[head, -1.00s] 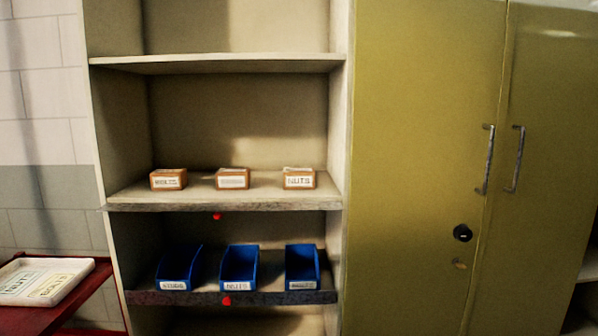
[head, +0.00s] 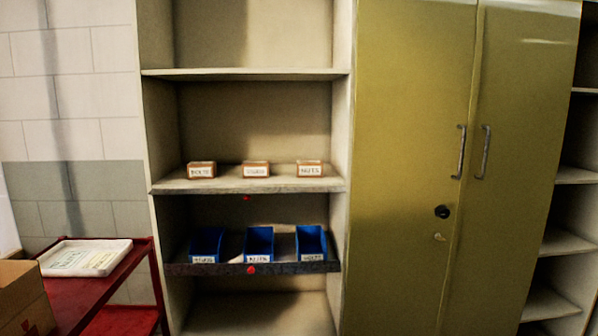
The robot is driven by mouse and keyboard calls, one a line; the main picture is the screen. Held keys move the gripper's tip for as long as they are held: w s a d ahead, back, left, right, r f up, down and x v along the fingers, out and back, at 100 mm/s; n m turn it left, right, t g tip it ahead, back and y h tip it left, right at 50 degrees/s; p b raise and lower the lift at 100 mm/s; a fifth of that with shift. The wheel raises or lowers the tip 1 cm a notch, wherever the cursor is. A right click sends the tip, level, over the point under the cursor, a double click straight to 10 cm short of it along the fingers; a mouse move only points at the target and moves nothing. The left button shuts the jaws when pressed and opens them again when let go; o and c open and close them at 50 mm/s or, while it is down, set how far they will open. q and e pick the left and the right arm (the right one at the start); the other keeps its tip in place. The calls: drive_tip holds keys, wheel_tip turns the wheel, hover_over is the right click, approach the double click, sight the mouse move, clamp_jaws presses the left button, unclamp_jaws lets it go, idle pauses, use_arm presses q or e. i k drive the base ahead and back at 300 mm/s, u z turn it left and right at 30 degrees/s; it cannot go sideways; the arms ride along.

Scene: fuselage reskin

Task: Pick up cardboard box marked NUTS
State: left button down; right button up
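The small cardboard box marked NUTS (head: 309,169) stands on the middle shelf (head: 245,186) of the open shelf unit, the rightmost of three boxes. Its white label faces me. Beside it stand a middle box (head: 256,169), whose label is too blurred to read surely, and a left box (head: 202,170) that seems to read BOLTS. Neither of my grippers is in the head view, and nothing touches the boxes.
Three blue bins (head: 259,243) stand on the lower shelf. A yellow-green cabinet (head: 405,150) with closed doors is on the right. At left, a red cart (head: 108,285) carries a white tray (head: 85,257); a larger cardboard box (head: 22,298) is at the left edge.

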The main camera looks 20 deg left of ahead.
sight(305, 168)
drive_tip(key=u, duration=0.65)
drive_tip(key=i, duration=0.65)
drive_tip(key=u, duration=0.55)
